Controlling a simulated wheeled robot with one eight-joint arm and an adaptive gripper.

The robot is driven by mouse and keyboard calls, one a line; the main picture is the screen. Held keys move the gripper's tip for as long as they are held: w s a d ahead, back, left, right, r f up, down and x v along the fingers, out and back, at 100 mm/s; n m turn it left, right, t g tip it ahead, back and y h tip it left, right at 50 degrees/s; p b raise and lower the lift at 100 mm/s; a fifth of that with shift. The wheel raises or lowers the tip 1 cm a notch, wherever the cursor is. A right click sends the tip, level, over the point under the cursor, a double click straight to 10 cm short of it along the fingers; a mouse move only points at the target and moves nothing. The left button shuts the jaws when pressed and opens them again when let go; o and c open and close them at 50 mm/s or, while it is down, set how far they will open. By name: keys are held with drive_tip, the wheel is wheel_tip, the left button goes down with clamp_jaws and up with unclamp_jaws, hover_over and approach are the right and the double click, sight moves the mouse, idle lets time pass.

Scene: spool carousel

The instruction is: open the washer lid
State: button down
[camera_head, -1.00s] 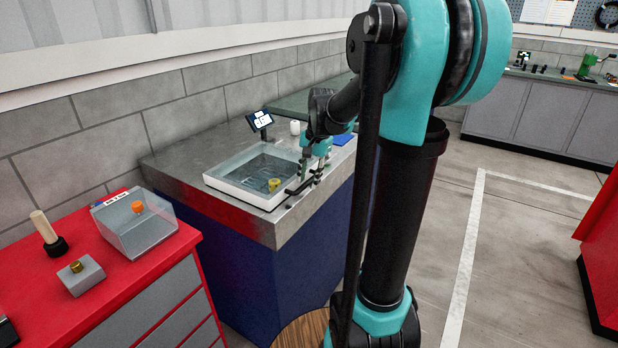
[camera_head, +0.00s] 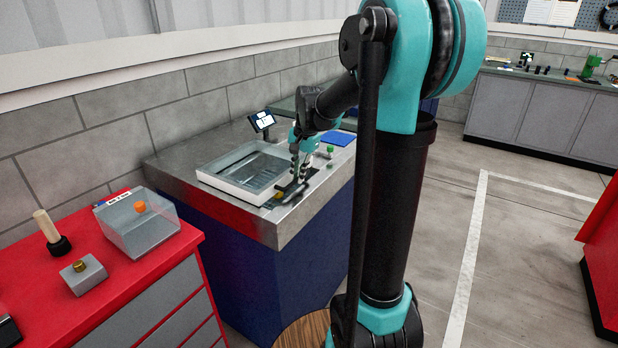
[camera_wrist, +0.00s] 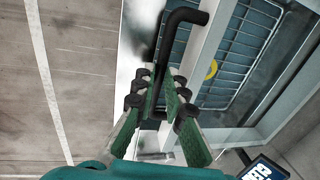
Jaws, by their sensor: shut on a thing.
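The washer lid is a clear pane in a pale frame (camera_head: 228,188) on top of the steel washer counter. Its black bar handle (camera_wrist: 186,17) shows along the lid's side in the wrist view. My gripper (camera_head: 297,168) is at the lid's right side. In the wrist view my gripper (camera_wrist: 160,84) has its green fingers with black pads closed around the handle's lower part. The fingers hide part of the handle. A wire basket (camera_wrist: 232,50) and a yellow ring (camera_wrist: 212,70) show inside the washer.
A small display (camera_head: 262,120) stands behind the washer. A blue pad (camera_head: 337,138) lies at the counter's right. A red cabinet (camera_head: 60,300) at left carries a clear box (camera_head: 150,232) and a grey block (camera_head: 84,275).

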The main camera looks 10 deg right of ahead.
sight(243, 157)
drive_tip(key=w+a, duration=1.6)
drive_tip(key=w, duration=0.1)
drive_tip(key=shift+a, duration=0.4)
drive_tip(key=c, duration=1.6)
unclamp_jaws()
drive_tip(key=shift+o, duration=0.2)
wheel_tip(243, 157, up, 12)
drive_tip(key=s+d, duration=0.1)
drive_tip(key=shift+s+d, duration=0.35)
drive_tip(key=shift+f, duration=0.1)
